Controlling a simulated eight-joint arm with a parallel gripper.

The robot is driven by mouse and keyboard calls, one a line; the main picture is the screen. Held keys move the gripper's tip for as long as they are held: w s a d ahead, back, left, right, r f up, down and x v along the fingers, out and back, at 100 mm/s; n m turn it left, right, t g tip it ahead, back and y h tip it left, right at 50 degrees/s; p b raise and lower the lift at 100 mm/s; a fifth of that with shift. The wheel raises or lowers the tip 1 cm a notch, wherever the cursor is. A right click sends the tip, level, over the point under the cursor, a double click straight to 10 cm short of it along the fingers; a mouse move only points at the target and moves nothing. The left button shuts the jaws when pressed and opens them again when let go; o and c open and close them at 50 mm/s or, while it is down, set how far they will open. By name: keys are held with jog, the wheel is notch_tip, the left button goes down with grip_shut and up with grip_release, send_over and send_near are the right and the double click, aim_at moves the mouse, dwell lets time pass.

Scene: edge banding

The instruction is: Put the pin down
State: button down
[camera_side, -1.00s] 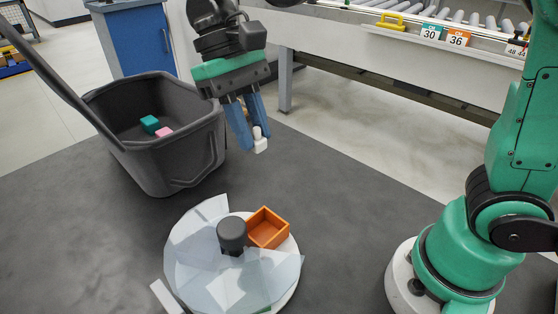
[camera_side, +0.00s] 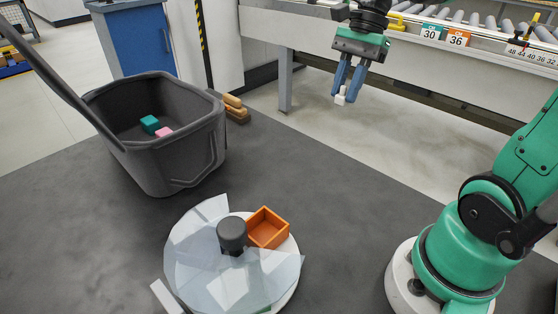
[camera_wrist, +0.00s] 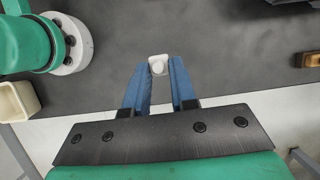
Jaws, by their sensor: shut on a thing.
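The pin (camera_side: 340,96) is a small white piece. My gripper (camera_side: 346,90) is shut on it, with the pin between the tips of the two blue fingers, pointing down. In the side view it is held in the air at the upper right of the picture, in front of the conveyor frame. In the wrist view the pin (camera_wrist: 158,65) shows as a white block with a rounded end between the fingertips (camera_wrist: 159,75), above dark grey surface.
A grey bin (camera_side: 185,150) with a teal and a pink block stands left. A round white turntable (camera_side: 286,290) carries translucent sheets, a dark knob (camera_side: 232,233) and an orange box (camera_side: 267,227). A cream container (camera_wrist: 18,100) shows in the wrist view. The middle dark surface is clear.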

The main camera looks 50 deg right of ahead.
notch_tip(320, 180, down, 19)
jog(key=shift+f, duration=0.2)
dwell(0.4)
jog(key=shift+f, duration=0.15)
jog(key=c, duration=0.7)
grip_release()
jog(key=v, duration=1.2)
jog(key=r+n+t+h, duration=0.1)
jog(key=n+t+h, duration=0.15)
jog(key=n, duration=0.45)
send_over(327, 190)
jog(key=w, duration=0.1)
jog(key=shift+w+a+r+n+t+h, duration=0.1)
jog(key=shift+a+r+n+t+h, duration=0.2)
jog(key=shift+a+n+t, duration=1.15)
jog(key=shift+a+r+n+t+h, duration=0.15)
jog(key=shift+a+n+h, duration=0.45)
jog(key=shift+n, duration=1.6)
jog(key=shift+w+a+r+n+t+h, duration=0.1)
jog(key=shift+a+r+n+t, duration=0.15)
jog(key=shift+a+n+t, duration=0.95)
